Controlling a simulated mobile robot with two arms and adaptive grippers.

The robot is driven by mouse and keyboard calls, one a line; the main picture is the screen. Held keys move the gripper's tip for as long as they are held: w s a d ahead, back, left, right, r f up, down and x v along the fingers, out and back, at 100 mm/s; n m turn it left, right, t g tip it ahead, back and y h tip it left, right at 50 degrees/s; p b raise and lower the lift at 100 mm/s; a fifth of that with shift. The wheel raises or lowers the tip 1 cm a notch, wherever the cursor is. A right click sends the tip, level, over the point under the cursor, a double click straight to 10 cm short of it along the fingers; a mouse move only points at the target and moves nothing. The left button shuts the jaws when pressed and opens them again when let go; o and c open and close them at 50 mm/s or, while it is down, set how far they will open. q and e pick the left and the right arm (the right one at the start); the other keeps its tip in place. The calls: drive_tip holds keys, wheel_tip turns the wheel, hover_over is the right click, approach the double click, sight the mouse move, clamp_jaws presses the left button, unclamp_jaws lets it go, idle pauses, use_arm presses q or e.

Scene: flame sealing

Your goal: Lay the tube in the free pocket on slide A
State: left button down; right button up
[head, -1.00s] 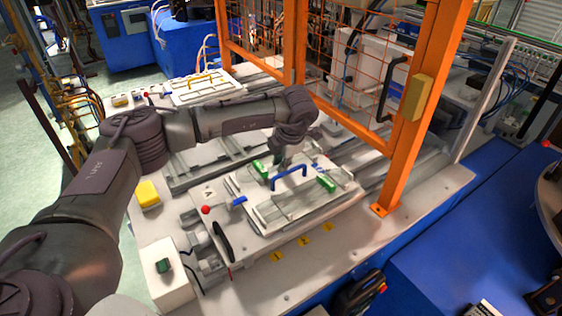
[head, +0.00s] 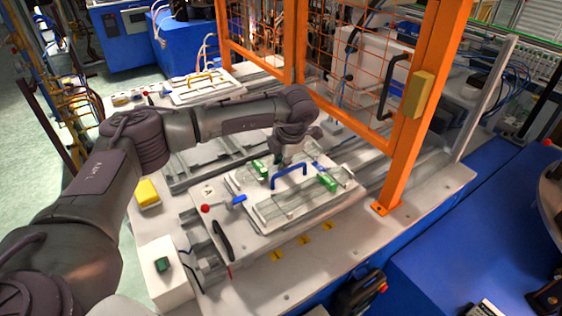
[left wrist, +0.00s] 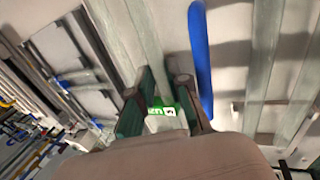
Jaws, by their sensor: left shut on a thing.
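Slide A (head: 262,228) is a pale carriage with a white plate and a blue arched handle (head: 289,170); the handle also shows in the left wrist view (left wrist: 202,62). My left gripper (head: 283,163) is over the far side of the plate, beyond the handle, pointing down. In the left wrist view its fingers (left wrist: 163,106) are shut around a piece with a green-and-white label (left wrist: 166,112), apparently the tube. A green block (head: 259,168) shows beside the gripper. Another green block (head: 327,182) is at the plate's near right. The clear tube's outline and its contact with the pocket are unclear.
A red knob (head: 205,208) and a black handle (head: 222,241) are at the slide's left. An orange mesh guard frame (head: 393,170) rises behind and right. A second white plate with a yellow handle (head: 205,77) lies at the back.

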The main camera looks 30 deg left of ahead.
use_arm(q)
drive_tip(key=c, duration=1)
unclamp_jaws()
drive_tip(key=shift+c, duration=0.2)
drive_tip(key=v, duration=1.2)
drive_tip(key=shift+a+r, duration=0.1)
drive_tip(key=shift+a, duration=0.05)
